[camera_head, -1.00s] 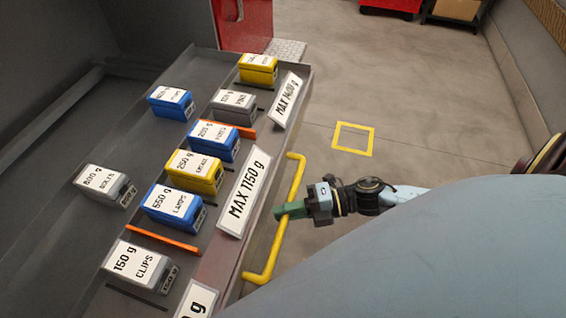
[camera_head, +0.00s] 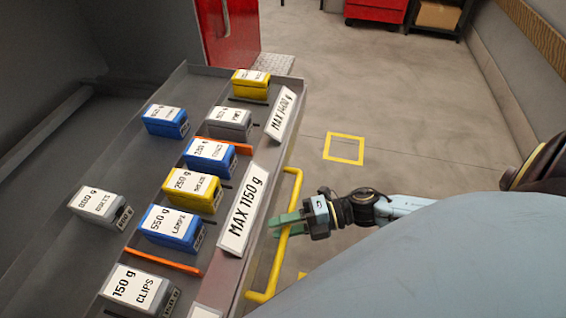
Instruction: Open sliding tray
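The sliding tray (camera_head: 215,288) is a grey metal drawer holding labelled boxes, and it stands out from the dark cabinet on the left. Its yellow bar handle (camera_head: 270,272) runs along the right-hand front face. My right gripper (camera_head: 282,224) is at the middle of this handle. Its green fingers look parted and reach across the bar, with the handle at the fingers. Part of the handle is hidden by the fingers. My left gripper is not in view.
The tray holds blue, yellow and grey boxes, such as the blue lamps box (camera_head: 171,228), between orange dividers (camera_head: 163,262). A white sign (camera_head: 243,212) reads MAX 1150 g. The floor with a yellow square (camera_head: 343,148) is clear. A red cabinet (camera_head: 376,10) stands far back.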

